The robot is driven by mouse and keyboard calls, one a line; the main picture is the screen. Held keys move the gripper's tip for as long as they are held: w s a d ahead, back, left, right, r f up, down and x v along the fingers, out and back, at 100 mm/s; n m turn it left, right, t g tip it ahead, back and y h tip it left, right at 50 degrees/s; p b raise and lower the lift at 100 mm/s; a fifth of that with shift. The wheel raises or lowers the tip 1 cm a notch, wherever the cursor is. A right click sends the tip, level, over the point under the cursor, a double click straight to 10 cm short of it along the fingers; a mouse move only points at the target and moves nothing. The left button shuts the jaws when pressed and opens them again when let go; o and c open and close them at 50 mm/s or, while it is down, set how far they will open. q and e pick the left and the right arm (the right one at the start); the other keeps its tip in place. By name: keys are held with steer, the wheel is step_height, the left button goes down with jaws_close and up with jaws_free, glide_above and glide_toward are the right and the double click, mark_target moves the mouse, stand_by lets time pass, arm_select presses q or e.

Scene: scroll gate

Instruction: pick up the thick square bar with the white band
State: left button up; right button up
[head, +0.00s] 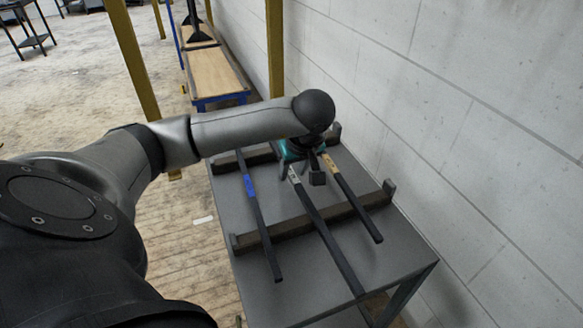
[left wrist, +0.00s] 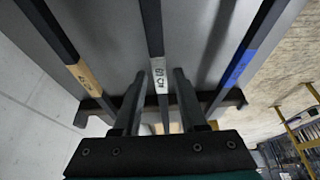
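The bar with the white band (head: 326,236) is the middle one of three dark bars lying across two supports on a grey table. Its white band (head: 293,174) shows just beside my left gripper (head: 302,172) in the head view. In the left wrist view the white-banded bar (left wrist: 154,30) runs down the middle, with marks on its band (left wrist: 160,76). My left gripper (left wrist: 159,78) points down with its two fingers apart, one on each side of this bar in the picture. I cannot tell whether the fingertips are level with it. My right gripper is not in view.
A bar with a blue band (head: 262,222) lies to the left and one with a tan band (head: 352,200) to the right. The supports (head: 285,229) have raised ends. A block wall (head: 450,120) stands close on the right, with yellow posts (head: 134,60) behind.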

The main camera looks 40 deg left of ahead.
arm_select(q)
jaws_close()
stand_by(0.3)
stand_by(0.7)
steer(key=shift+w+a+r, duration=0.1)
steer(key=shift+r, duration=0.05)
